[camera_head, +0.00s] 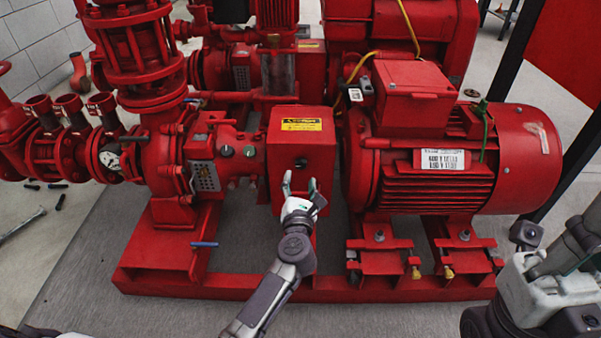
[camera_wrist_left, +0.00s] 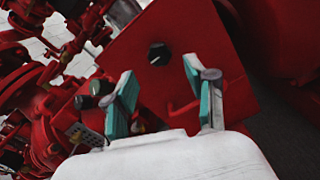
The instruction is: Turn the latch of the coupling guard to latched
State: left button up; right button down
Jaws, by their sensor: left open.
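The coupling guard (camera_head: 285,135) is a red box with a yellow label, between the pump and the motor. Its front face also fills the middle of the left wrist view (camera_wrist_left: 185,30). The latch is a small round black knob (camera_wrist_left: 159,54) with a light mark, on that face; it looks small and dark in the head view. My left gripper (camera_head: 300,184) is in front of the guard, below the label. Its two teal-padded fingers (camera_wrist_left: 160,74) are apart and empty, on either side of the knob in the picture. I cannot tell the remaining gap to the knob.
The red motor (camera_head: 525,150) stands right of the guard. The pump housing with dark knobs (camera_head: 227,150) is on the left. A red base frame (camera_head: 330,285) runs below. A red handle-like bar (camera_wrist_left: 182,108) shows low on the guard face. My right arm is at lower right.

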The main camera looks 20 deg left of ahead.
aim_at(300, 167)
pick_arm(q)
jog(key=b+x, duration=0.1)
jog(key=x, duration=0.4)
jog(key=shift+w+a+b, duration=0.1)
jog(key=shift+w+b, duration=0.25)
grip_shut()
